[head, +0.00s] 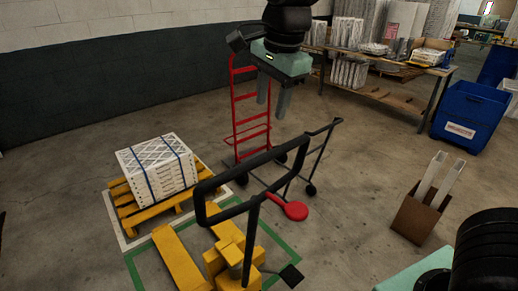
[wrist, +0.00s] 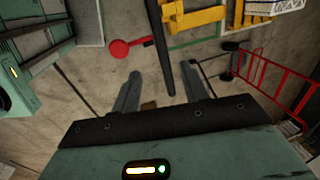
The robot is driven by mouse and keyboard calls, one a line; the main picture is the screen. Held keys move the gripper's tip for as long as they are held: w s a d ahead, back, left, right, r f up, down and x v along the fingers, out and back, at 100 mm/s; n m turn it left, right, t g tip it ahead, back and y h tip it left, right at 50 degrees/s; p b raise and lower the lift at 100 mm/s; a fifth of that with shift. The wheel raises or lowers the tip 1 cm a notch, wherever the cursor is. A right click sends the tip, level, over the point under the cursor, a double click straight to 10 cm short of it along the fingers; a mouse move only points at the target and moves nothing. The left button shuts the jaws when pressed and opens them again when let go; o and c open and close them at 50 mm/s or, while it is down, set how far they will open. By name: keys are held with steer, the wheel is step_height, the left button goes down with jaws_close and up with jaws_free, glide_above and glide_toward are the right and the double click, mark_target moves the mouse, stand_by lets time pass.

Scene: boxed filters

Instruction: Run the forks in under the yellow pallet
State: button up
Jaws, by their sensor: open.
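The yellow pallet (head: 133,219) lies on the floor at the left of the head view, carrying a strapped white stack of boxed filters (head: 158,168). A yellow pallet jack (head: 228,262) stands in front of it. Its near-left fork (head: 180,262) reaches toward the pallet's front edge; I cannot tell whether the tips are under it. The jack's black handle (head: 245,182) loops up toward the camera. The wrist view shows the handle (wrist: 158,50), jack (wrist: 195,20) and part of the pallet (wrist: 262,9). My gripper (head: 272,108) is open and empty, above and beyond the handle.
A red hand truck (head: 250,115) stands by the back wall. A black wheeled frame (head: 322,150) and a red disc (head: 296,210) are right of the handle. A cardboard box (head: 414,218), blue bin (head: 470,118) and workbench (head: 385,65) stand at the right. Floor between is clear.

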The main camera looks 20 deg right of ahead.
mark_target(261, 156)
steer(key=w+f, duration=0.1)
steer(key=f, duration=0.4)
steer(key=w+f+p, duration=0.1)
steer(key=f, duration=0.4)
steer(key=a+f+p, duration=0.1)
steer(key=f, duration=0.4)
steer(key=shift+w, duration=0.4)
jaws_close()
steer(key=shift+w, duration=0.1)
